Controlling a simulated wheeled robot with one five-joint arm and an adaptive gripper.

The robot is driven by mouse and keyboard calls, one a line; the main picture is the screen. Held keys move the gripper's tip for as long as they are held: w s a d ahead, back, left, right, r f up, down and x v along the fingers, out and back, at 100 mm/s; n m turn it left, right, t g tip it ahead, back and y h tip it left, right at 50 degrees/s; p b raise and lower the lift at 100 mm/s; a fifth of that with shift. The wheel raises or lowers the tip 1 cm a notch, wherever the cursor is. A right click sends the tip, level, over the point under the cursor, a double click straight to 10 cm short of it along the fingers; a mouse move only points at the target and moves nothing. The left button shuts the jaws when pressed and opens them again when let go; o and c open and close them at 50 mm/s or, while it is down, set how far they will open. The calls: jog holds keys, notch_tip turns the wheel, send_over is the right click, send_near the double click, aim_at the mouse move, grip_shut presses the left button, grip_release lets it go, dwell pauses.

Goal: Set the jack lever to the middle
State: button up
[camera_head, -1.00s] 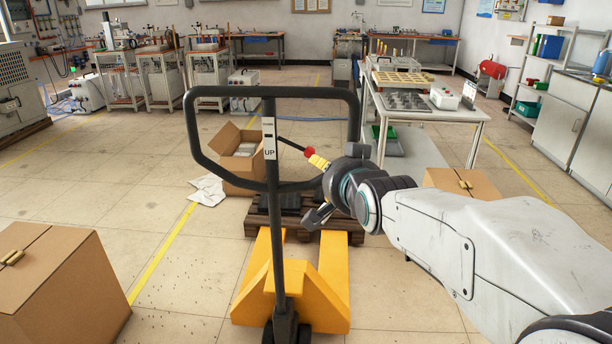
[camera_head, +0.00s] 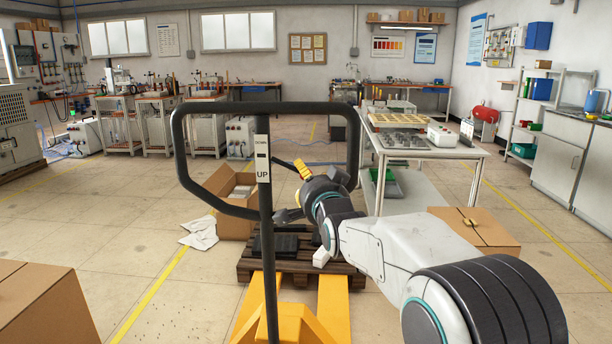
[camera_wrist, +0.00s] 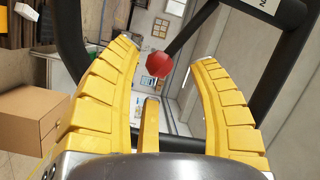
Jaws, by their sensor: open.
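The jack lever is a thin black rod (camera_head: 285,164) reaching right from the jack's post, just above the "UP" label (camera_head: 263,171). In the wrist view its red knob (camera_wrist: 159,64) sits between the tips of my yellow fingers, with gaps visible on both sides. My gripper (camera_head: 302,168) is open around the knob, inside the black handle loop (camera_head: 270,107) as seen in the head view. There the fingers hide the knob. I cannot tell how deep the knob is between the fingers. The yellow jack forks (camera_head: 333,303) show below.
A wooden pallet (camera_head: 340,271) lies beyond the jack. An open cardboard box (camera_head: 236,224) stands behind the loop at left. Closed boxes stand at the lower left (camera_head: 45,310) and right (camera_head: 475,228). A white table (camera_head: 440,151) stands at back right. Left floor is mostly clear.

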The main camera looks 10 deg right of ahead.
jog(key=shift+w, duration=1.75)
jog(key=shift+c, duration=0.3)
